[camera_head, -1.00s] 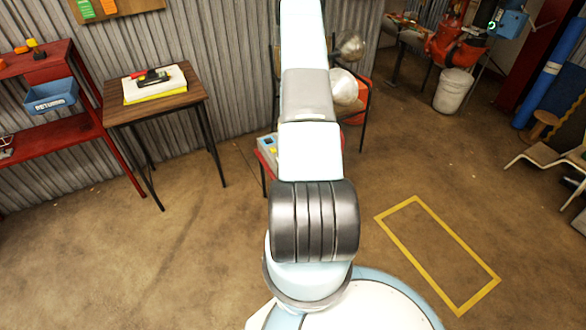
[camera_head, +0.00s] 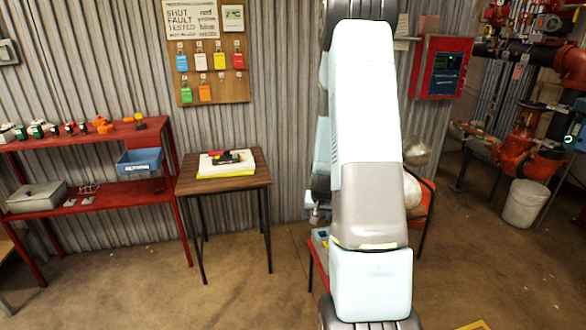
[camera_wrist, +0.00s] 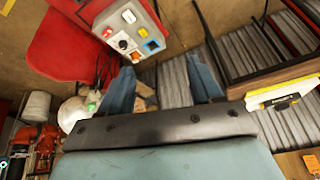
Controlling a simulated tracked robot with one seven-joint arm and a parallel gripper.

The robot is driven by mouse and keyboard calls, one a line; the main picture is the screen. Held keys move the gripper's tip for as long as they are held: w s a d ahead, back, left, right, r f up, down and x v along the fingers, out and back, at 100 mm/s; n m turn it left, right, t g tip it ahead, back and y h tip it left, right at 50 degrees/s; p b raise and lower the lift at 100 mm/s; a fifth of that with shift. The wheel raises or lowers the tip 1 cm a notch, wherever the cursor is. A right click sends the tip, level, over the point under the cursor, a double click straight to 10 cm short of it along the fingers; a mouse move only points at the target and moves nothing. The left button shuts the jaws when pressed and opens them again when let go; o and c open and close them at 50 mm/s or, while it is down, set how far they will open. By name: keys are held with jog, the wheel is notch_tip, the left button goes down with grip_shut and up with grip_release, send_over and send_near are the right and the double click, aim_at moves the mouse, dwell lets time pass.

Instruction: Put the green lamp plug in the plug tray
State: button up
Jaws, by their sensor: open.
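My gripper (camera_wrist: 161,60) is open and empty in the wrist view, its two blue fingers spread apart. Beyond the left finger is a grey box (camera_wrist: 119,55) with small red, white, black, yellow and blue parts on its face. The box also shows in the head view (camera_head: 319,240), low beside my arm and partly hidden by it. A small green piece (camera_wrist: 92,106) shows by a white round object in the wrist view; I cannot tell if it is the lamp plug. I cannot tell which container is the plug tray.
A wooden table (camera_head: 225,182) holds papers and a dark tool. Left of it, a red shelf (camera_head: 90,198) carries a blue bin (camera_head: 140,161), a grey case (camera_head: 37,196) and small coloured items. Floor in front is clear.

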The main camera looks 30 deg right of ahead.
jog(key=s+a+r+n, duration=0.1)
jog(key=s+a+r, duration=0.1)
jog(key=a+r, duration=0.45)
jog(key=s+a+r+n+t+y, duration=0.1)
jog(key=s+a+r, duration=0.15)
jog(key=r, duration=0.65)
jog(key=s+a+r+n, duration=0.1)
jog(key=a+r, duration=0.4)
jog(key=r, duration=0.2)
jog(key=s+a+r+n, duration=0.1)
jog(key=s+a+r, duration=0.2)
jog(key=s, duration=0.3)
jog(key=s+a+r+n, duration=0.1)
jog(key=s+a+r, duration=0.1)
jog(key=s+r, duration=0.3)
jog(key=s+a+r+n+y, duration=0.1)
jog(key=s+a+r, duration=0.2)
jog(key=s, duration=0.5)
jog(key=shift+s+a+r+n, duration=0.25)
jog(key=shift+a+r+n, duration=0.15)
jog(key=shift+r, duration=0.25)
